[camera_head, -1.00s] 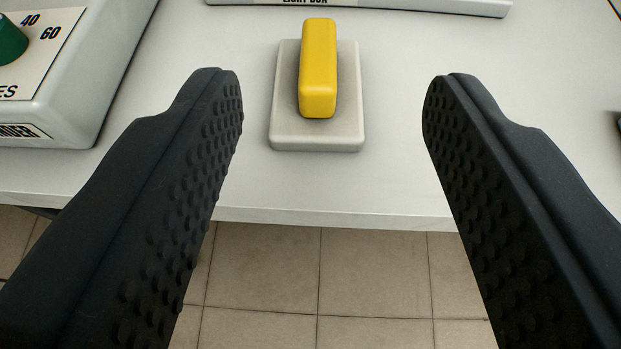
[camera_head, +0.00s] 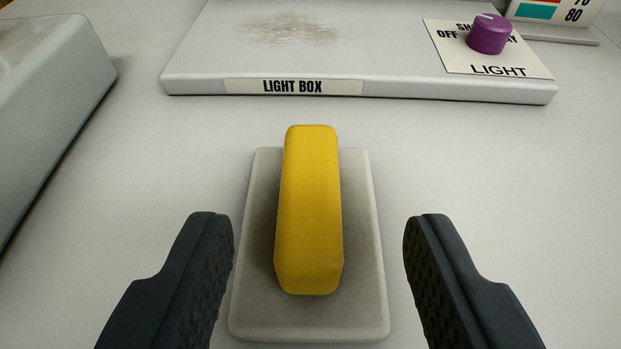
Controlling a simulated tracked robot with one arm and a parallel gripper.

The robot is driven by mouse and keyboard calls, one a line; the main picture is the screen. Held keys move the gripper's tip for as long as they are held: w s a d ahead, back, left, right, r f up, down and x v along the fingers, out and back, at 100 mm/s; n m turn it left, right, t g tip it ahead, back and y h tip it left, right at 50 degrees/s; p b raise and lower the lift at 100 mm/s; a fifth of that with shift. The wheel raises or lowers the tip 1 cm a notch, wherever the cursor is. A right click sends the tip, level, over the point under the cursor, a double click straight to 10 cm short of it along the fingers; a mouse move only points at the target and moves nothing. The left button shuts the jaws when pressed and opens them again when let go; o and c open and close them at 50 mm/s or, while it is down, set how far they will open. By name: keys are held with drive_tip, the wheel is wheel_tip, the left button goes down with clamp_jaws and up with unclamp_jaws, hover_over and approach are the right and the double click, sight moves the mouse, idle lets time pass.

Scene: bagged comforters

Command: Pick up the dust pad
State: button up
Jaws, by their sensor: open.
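The dust pad (camera_head: 257,300) is a flat grey rectangular pad with a raised yellow handle (camera_head: 311,210) running lengthwise along its top. It lies flat on the light table, in the lower middle of the view. My gripper (camera_head: 319,225) is open and empty. One black textured finger is to the left of the pad and the other to the right, with a gap between each finger and the yellow handle. Whether the fingers are level with the pad or above it, I cannot tell.
A light box (camera_head: 360,40) with a brownish smudge on its top and a purple knob (camera_head: 489,34) lies beyond the pad. A grey box (camera_head: 45,100) stands at the left. The table (camera_head: 480,180) is clear to the right of the pad.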

sight(310, 229)
drive_tip(key=b+x, duration=0.1)
drive_tip(key=x, duration=0.1)
drive_tip(key=f+x, duration=0.1)
drive_tip(key=x, duration=0.2)
drive_tip(key=shift+s+a+r+b, duration=0.1)
drive_tip(key=shift+s+a+b, duration=0.1)
drive_tip(key=shift+b, duration=0.15)
drive_tip(key=shift+w, duration=0.25)
clamp_jaws()
